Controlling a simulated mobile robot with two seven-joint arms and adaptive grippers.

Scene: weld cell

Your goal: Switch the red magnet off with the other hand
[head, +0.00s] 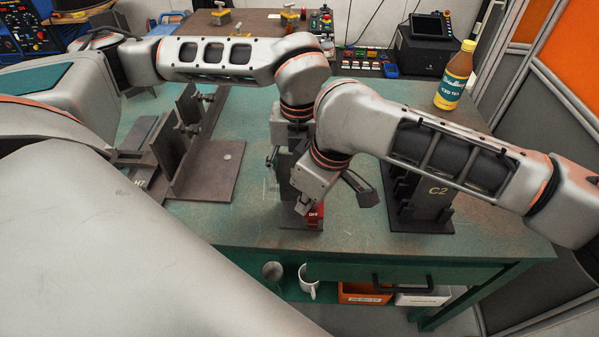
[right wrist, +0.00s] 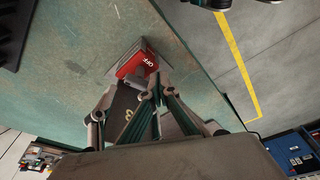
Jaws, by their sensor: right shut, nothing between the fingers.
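The red magnet (head: 315,212) stands near the front edge of the green table, partly hidden by my right gripper (head: 304,204). In the right wrist view the magnet (right wrist: 134,64) shows a red face marked OFF and a grey knob. My right gripper (right wrist: 152,88) is shut and empty, its fingertips close to the magnet's knob; I cannot tell whether they touch. My left gripper (head: 284,150) is just behind the right one, mostly hidden by the arms; its fingers do not show clearly, nor whether they hold anything.
A dark fixture marked C2 (head: 424,203) stands to the right, and a brown angle fixture (head: 212,170) to the left. An iced tea bottle (head: 455,76) stands at the back right. Mugs (head: 308,281) and an orange box (head: 364,293) sit below the tabletop.

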